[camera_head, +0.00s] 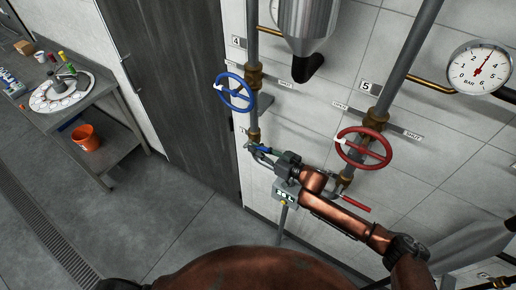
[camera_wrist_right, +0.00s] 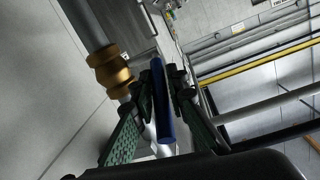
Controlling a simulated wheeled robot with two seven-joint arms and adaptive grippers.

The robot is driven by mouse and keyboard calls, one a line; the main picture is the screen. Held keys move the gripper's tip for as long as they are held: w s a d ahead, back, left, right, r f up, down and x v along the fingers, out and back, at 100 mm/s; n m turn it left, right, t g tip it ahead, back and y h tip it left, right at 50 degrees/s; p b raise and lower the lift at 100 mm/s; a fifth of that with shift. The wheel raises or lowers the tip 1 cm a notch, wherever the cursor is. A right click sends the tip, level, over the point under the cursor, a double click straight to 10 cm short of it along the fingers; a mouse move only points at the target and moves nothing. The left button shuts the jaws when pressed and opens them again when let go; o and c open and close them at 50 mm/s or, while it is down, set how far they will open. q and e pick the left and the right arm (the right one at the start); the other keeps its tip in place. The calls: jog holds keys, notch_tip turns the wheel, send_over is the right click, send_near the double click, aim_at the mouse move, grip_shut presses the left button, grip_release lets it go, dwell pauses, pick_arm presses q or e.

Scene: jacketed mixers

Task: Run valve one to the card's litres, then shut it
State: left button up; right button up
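My right gripper (camera_head: 268,152) is at a blue lever handle (camera_head: 262,149) low on the pipe under the blue handwheel (camera_head: 235,92). In the right wrist view the blue handle (camera_wrist_right: 162,105) lies between the two fingers (camera_wrist_right: 163,88), which close in on both its sides. A small box with a digital display (camera_head: 285,195) hangs just below the gripper; its digits are too small to read. A red lever (camera_head: 355,204) is on the other pipe, under the red handwheel (camera_head: 364,148). I cannot make out a card with litres. My left gripper is not in view.
A pressure gauge (camera_head: 480,67) is on the wall at upper right. A steel vessel (camera_head: 306,20) hangs between the pipes, with plates 4 (camera_head: 237,41) and 5 (camera_head: 367,87) nearby. A bench at left holds a round white tray (camera_head: 42,104); an orange bucket (camera_head: 86,137) sits below.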

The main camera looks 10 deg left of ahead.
jog(key=o, duration=0.3)
jog(key=shift+a, duration=0.1)
jog(key=shift+o, duration=0.3)
jog(key=shift+d, duration=0.25)
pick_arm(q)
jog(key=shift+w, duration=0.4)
pick_arm(e)
jog(key=v, duration=1.1)
jog(key=shift+s+d, duration=0.2)
jog(key=shift+d, duration=0.15)
dwell(0.7)
